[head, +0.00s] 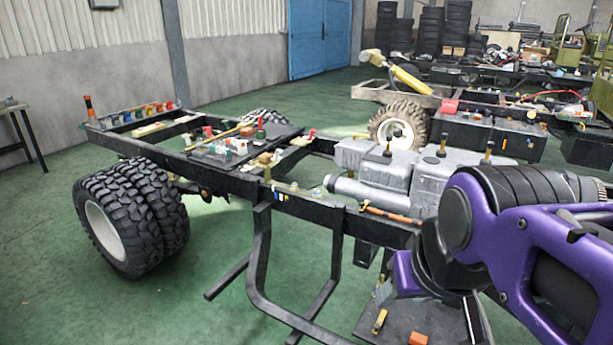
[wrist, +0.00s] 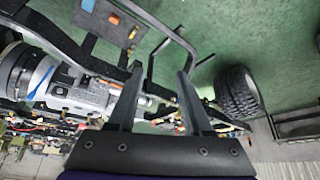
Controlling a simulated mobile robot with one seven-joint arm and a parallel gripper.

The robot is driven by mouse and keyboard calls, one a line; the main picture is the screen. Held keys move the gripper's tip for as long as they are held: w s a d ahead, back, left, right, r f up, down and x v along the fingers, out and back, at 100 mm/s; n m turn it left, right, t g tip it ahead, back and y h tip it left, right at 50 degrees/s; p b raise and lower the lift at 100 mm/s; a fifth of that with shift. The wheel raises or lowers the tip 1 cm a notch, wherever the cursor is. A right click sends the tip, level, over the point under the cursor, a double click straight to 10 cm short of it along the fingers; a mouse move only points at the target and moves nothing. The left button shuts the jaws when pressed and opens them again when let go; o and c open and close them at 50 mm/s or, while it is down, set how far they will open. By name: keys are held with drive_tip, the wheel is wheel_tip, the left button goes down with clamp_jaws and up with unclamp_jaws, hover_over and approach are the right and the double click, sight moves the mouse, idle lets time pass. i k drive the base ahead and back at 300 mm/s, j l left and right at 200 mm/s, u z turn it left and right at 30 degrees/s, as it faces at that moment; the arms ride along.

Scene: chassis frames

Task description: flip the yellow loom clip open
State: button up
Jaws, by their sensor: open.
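I cannot tell for sure which thing is the yellow loom clip. Small yellow and blue pieces (head: 281,196) sit on the side rail of the black chassis frame (head: 230,180) in the head view. A yellow piece (head: 380,321) lies on a low dark panel, and it seems to show in the wrist view too (wrist: 113,19). In the wrist view my gripper (wrist: 160,71) has its two dark fingers wide apart with nothing between them. It points over the green floor beside the chassis, apart from any yellow piece. In the head view my purple arm hides part of the right side.
The dark panel (wrist: 101,32) also carries an orange block (head: 418,339) and a blue piece (wrist: 88,5). Grey tanks (head: 385,170) and an orange-tipped rod (head: 391,214) are beside my arm. Bent black bars (head: 262,270) stick out from the chassis. Green floor is free at the front left.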

sight(363, 205)
drive_tip(key=z, duration=0.3)
drive_tip(key=i+j+z, duration=0.1)
drive_tip(key=j, duration=0.25)
drive_tip(key=i+j+z, duration=0.25)
drive_tip(key=i+j, duration=0.15)
drive_tip(key=j, duration=0.35)
drive_tip(key=i+j+z, duration=0.1)
drive_tip(key=j, duration=0.3)
drive_tip(key=i+j+z, duration=0.1)
drive_tip(key=j, duration=0.3)
drive_tip(key=i+j+z, duration=0.15)
drive_tip(key=j, duration=0.3)
drive_tip(key=i+j+z, duration=0.1)
drive_tip(key=j, duration=0.3)
